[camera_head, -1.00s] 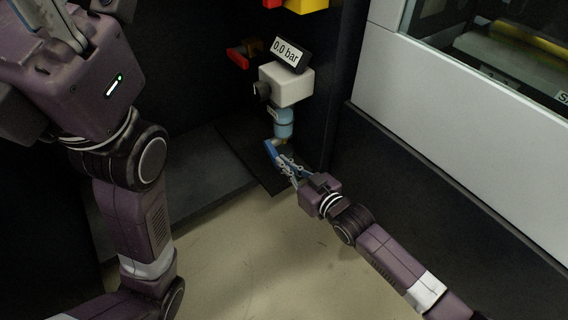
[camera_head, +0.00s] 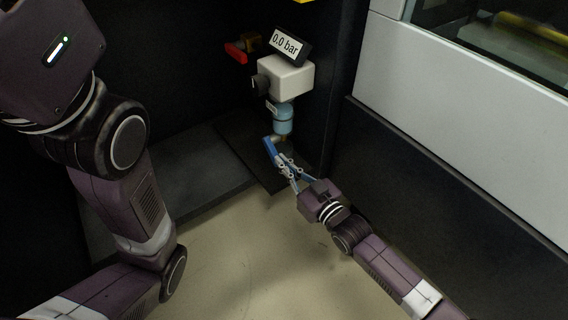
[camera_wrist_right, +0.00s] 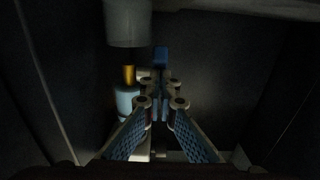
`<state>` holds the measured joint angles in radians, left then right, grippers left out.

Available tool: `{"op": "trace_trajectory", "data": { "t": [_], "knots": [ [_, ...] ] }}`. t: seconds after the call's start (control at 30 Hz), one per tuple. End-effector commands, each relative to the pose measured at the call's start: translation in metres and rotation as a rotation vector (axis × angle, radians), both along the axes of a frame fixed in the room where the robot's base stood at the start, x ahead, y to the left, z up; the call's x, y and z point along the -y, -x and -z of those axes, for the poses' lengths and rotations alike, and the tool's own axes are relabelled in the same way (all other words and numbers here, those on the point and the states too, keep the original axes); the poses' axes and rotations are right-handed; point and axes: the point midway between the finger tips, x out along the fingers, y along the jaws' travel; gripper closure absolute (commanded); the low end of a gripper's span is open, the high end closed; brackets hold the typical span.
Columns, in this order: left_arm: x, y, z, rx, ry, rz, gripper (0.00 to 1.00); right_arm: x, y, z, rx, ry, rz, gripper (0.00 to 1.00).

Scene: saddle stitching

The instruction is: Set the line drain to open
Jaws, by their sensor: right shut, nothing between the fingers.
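The line drain's blue lever (camera_head: 269,147) hangs under the light-blue bowl (camera_head: 283,118), slanting down to the right. In the right wrist view a blue piece, likely this lever (camera_wrist_right: 161,57), shows just beyond my fingertips. My right gripper (camera_head: 284,164) is shut and empty, close to the lever's lower end; I cannot tell whether they touch. Its closed fingers also show in the right wrist view (camera_wrist_right: 160,105), right of a brass stem (camera_wrist_right: 129,75). My left arm shows at the left of the head view, but its gripper is out of view.
Above the bowl are a white box (camera_head: 288,76) with a black knob (camera_head: 260,82) and a display reading 0.0 bar (camera_head: 287,45). A red handle (camera_head: 236,52) stands left of it. Dark panels enclose the left, back and right sides. The beige floor (camera_head: 262,258) is clear.

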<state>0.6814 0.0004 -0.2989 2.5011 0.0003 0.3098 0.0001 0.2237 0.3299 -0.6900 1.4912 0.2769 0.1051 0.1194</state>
Motion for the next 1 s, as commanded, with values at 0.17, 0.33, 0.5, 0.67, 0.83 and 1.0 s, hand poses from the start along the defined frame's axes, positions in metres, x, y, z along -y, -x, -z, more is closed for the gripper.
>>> {"op": "trace_trajectory", "data": {
  "t": [0.17,0.33,0.5,0.67,0.83,1.0],
  "knots": [
    [0.001,0.004,0.015,0.01,-0.002,-0.001,0.64,-0.002,-0.002,0.015,0.066,-0.049,0.0,1.0],
    [0.001,0.004,0.017,0.01,-0.002,-0.001,0.64,-0.005,-0.007,0.023,0.063,-0.047,0.001,1.0],
    [0.001,0.004,0.015,0.01,-0.003,-0.001,0.64,-0.009,-0.012,0.033,0.063,-0.047,0.0,1.0],
    [0.001,0.004,0.016,0.01,-0.003,-0.001,0.64,-0.013,-0.018,0.041,0.063,-0.047,0.0,1.0],
    [0.001,0.004,0.018,0.011,-0.003,-0.001,0.64,-0.017,-0.023,0.047,0.063,-0.046,0.0,1.0],
    [0.001,0.004,0.019,0.011,-0.003,-0.001,0.64,-0.02,-0.027,0.05,0.063,-0.047,0.0,1.0]
  ]
}}
